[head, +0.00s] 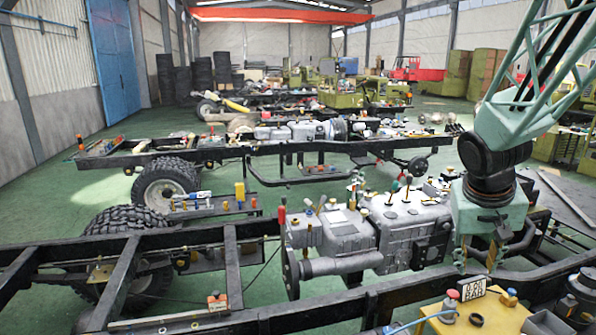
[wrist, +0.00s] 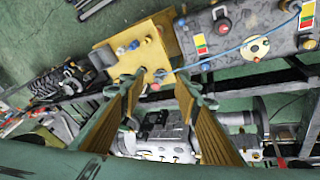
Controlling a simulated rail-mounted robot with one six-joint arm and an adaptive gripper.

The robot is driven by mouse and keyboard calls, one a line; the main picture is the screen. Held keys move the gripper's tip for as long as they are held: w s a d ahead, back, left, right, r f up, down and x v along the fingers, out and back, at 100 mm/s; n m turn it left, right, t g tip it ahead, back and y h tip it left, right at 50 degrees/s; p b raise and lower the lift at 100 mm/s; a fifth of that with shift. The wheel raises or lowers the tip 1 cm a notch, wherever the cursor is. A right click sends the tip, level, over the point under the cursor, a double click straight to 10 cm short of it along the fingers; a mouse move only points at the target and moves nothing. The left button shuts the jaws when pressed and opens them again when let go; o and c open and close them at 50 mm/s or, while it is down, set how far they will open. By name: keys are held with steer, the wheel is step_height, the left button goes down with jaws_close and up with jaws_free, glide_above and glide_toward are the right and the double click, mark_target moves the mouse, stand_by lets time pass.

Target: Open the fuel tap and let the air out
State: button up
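I cannot single out the fuel tap for certain among many small fittings. A yellow box (head: 495,318) stands at the bottom right of the head view, with a red knob (head: 453,297) and a small display (head: 473,289) that seems to read 0.00 BAR.
In the head view a grey engine (head: 345,238) with several coloured caps sits in the near black chassis frame (head: 125,275). A second chassis (head: 310,147) stands behind it. Green floor (head: 60,205) is open at the left. Wheels and rails crowd the middle.

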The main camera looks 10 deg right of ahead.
steer(key=s+a+r+n+y+b, duration=0.1)
steer(key=s+a+r, duration=0.1)
steer(key=s+a, duration=0.5)
steer(key=s+a+r+n+t+y+b, duration=0.1)
steer(key=s+a+r+n, duration=0.1)
steer(key=s+a, duration=0.6)
steer(key=s+a+r+n+y+b, duration=0.1)
steer(key=s+a+r, duration=0.3)
steer(key=a, duration=1.2)
steer(key=s+n+y, duration=0.1)
steer(key=s, duration=0.2)
steer(key=shift+s+a+r+t+b, duration=0.15)
steer(key=shift+a+r+t+b, duration=0.05)
steer(key=shift+a+t+b, duration=0.15)
